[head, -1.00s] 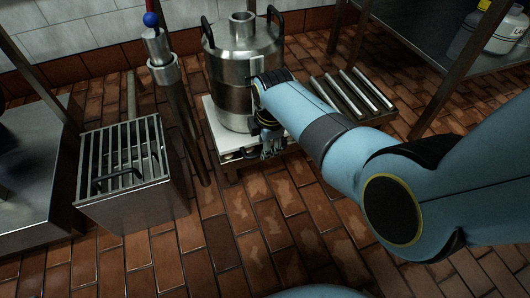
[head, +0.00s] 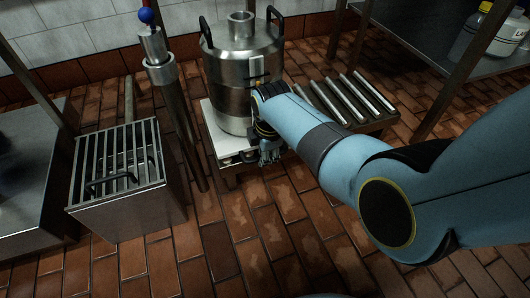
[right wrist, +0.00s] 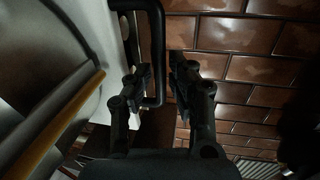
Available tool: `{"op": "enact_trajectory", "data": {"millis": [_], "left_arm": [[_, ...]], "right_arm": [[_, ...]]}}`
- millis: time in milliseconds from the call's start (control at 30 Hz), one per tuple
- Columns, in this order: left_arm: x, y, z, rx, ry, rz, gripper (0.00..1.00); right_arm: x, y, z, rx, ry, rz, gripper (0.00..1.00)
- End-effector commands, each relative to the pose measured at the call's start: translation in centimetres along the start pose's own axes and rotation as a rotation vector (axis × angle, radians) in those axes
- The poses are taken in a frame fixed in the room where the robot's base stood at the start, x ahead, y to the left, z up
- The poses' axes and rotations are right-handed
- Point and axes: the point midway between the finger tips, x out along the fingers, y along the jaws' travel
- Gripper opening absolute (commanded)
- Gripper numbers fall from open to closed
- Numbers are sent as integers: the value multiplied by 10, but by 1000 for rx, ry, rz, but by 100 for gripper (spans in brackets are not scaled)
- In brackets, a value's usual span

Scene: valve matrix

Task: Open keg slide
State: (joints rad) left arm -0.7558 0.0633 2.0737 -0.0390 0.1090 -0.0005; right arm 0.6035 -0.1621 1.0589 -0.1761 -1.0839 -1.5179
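A steel keg (head: 240,70) with two black top handles stands on a white slide board (head: 222,145) on a low stand. The right wrist view shows the curved keg side (right wrist: 35,70) at left and the white board (right wrist: 100,55) beside it. A black loop handle (right wrist: 158,50) is beside the board's edge. My right gripper (head: 268,155) is low in front of the keg. In the right wrist view, its open fingers (right wrist: 162,75) are on either side of the handle's bar, with a gap at the right finger. My left gripper is out of view.
A rack of metal rollers (head: 345,98) lies right of the keg. A slatted steel box (head: 130,205) with black handles and a steel pipe (head: 178,110) stand at left. A steel shelf (head: 415,50) is at the back right. Brick floor is clear in front.

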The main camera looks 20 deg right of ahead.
Motion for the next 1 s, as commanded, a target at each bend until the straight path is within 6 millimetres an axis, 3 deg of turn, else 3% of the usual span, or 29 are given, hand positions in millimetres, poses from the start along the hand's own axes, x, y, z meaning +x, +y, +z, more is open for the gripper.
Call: {"op": "enact_trajectory", "data": {"millis": [133,667,867,1000], "left_arm": [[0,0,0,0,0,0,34],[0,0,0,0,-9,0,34],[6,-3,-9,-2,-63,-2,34],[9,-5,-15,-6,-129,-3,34]], "right_arm": [[0,0,0,0,0,0,0],[0,0,5,0,-1,-1,0],[-2,0,31,0,-6,0,0],[-3,1,64,0,-10,0,0]]}}
